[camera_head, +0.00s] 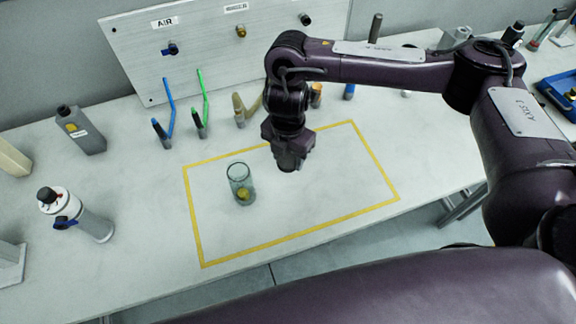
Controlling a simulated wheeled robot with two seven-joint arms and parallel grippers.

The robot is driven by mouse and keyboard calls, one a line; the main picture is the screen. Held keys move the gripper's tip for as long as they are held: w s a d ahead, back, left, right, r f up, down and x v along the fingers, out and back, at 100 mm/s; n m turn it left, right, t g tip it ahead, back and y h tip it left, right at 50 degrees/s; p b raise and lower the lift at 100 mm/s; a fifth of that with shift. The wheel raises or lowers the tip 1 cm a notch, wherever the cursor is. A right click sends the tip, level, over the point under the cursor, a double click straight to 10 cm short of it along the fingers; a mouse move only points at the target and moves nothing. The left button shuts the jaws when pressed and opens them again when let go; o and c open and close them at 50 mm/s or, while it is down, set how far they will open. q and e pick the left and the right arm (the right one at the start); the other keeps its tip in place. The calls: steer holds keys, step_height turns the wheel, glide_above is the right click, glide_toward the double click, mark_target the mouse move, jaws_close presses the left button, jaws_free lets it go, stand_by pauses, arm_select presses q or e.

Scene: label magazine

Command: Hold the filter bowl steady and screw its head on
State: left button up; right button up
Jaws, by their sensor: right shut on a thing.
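The filter bowl (238,176) is a clear, greenish cup with a yellow piece low inside it. It stands upright on the table within the yellow outline, and its top is open. My right gripper (289,161) points down to the right of the bowl, apart from it. It is shut on a dark, short piece that appears to be the filter head; the fingers hide most of it. My left gripper is not in view.
A yellow outline (192,215) marks the table, mostly clear inside. A grey bottle (82,130) and a white-and-grey canister (90,226) stand at left. Blue (169,106) and green (201,98) handled tools stand behind the outline, before a panel (196,67).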

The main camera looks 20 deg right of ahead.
mark_target(288, 159)
step_height(288, 159, up, 10)
steer(key=shift+p, duration=0.3)
steer(key=shift+r, duration=0.1)
